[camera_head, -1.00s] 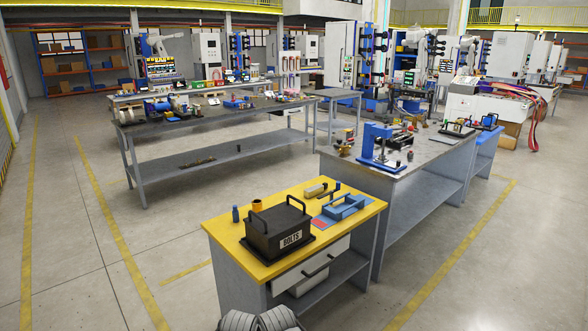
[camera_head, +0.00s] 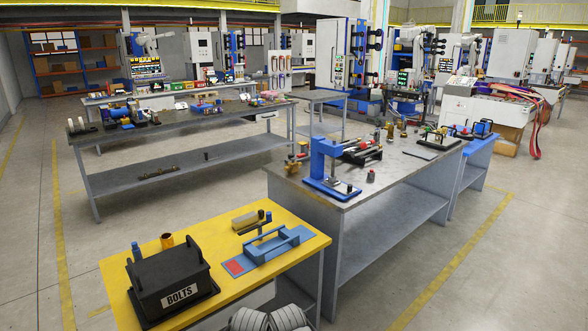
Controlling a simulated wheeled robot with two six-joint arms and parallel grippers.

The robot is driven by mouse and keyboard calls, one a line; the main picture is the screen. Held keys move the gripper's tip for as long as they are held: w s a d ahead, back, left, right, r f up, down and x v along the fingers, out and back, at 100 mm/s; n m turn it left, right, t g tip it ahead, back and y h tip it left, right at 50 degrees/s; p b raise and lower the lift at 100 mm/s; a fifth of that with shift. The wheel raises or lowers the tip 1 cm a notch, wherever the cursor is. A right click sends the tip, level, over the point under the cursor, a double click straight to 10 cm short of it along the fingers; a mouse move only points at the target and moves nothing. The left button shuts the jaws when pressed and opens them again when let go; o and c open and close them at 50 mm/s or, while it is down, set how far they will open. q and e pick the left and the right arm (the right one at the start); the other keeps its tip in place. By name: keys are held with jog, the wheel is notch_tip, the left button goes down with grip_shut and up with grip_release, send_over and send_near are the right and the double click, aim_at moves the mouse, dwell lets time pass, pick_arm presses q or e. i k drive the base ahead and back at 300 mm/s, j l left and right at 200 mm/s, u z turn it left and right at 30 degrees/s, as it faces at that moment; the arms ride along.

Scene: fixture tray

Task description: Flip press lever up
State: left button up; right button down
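A blue press (camera_head: 321,160) stands upright on the near end of the grey workbench (camera_head: 402,184), right of centre. It has an upright column, a head and a flat base plate with small dark parts on it. Its lever is too small to make out at this distance, so I cannot tell whether it is up or down.
A yellow-topped table (camera_head: 206,305) is close in front, with a black BOLTS box (camera_head: 172,278) and a blue fixture (camera_head: 275,245). A long grey bench (camera_head: 185,177) stands at the left. Clear floor lies right of the workbench and left of the yellow table.

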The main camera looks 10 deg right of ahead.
aim_at(363, 145)
jog(key=i+l, duration=0.25)
jog(key=l, duration=0.15)
jog(key=i+l, duration=0.2)
jog(key=l, duration=0.25)
jog(key=i+l, duration=0.25)
jog(key=l, duration=0.15)
jog(key=i+l, duration=0.25)
jog(key=l, duration=0.15)
jog(key=i+l, duration=0.2)
jog(key=l, duration=0.2)
jog(key=i+l, duration=0.55)
jog(key=l+z, duration=0.05)
